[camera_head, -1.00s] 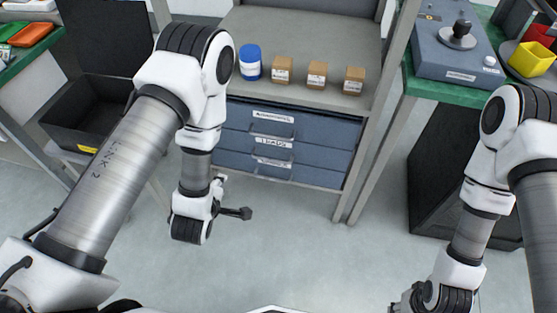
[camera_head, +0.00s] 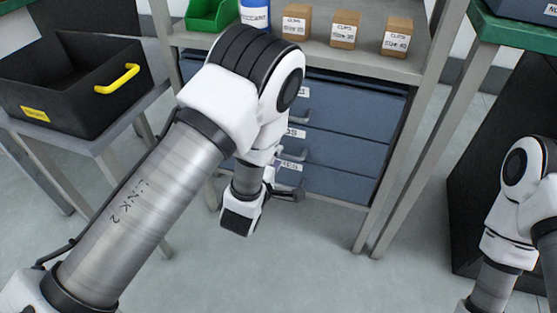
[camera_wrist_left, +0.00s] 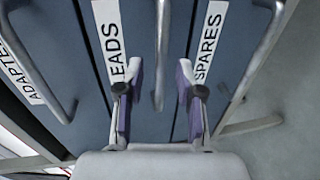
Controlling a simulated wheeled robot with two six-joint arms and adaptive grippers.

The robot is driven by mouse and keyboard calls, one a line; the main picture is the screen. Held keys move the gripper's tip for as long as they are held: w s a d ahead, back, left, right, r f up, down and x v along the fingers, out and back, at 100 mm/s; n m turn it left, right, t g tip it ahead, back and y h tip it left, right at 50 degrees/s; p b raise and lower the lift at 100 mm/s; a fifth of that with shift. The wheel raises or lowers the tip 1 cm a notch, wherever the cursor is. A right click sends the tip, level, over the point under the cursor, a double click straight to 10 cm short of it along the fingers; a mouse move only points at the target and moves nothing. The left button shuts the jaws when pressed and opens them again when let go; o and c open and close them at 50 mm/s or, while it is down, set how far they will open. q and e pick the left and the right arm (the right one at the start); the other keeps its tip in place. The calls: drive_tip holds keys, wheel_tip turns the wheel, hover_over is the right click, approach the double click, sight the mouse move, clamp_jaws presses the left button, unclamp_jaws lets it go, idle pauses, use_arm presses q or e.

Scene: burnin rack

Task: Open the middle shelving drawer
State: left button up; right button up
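The blue drawer unit has three stacked drawers, all looking shut. The middle drawer (camera_head: 345,150) is labelled LEADS in the left wrist view, and its bar handle (camera_wrist_left: 162,55) shows there too. My left gripper (camera_head: 287,190) is at the front of the drawers, and my arm hides their left part in the head view. In the left wrist view the left gripper (camera_wrist_left: 158,100) is open, with its two purple-padded fingers apart on either side of the line of the middle handle. Contact with the handle cannot be told. My right gripper is out of view.
The ADAPTERS handle (camera_wrist_left: 58,100) and SPARES handle (camera_wrist_left: 262,55) flank the middle one. A shelf above holds small brown boxes (camera_head: 345,30), a blue-and-white bottle (camera_head: 255,12) and a green bin (camera_head: 210,12). A black crate (camera_head: 70,85) stands left. Floor in front is clear.

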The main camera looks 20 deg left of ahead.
use_arm(q)
drive_tip(key=x, duration=0.2)
drive_tip(key=shift+w+f, duration=0.1)
drive_tip(key=shift+w, duration=0.25)
clamp_jaws()
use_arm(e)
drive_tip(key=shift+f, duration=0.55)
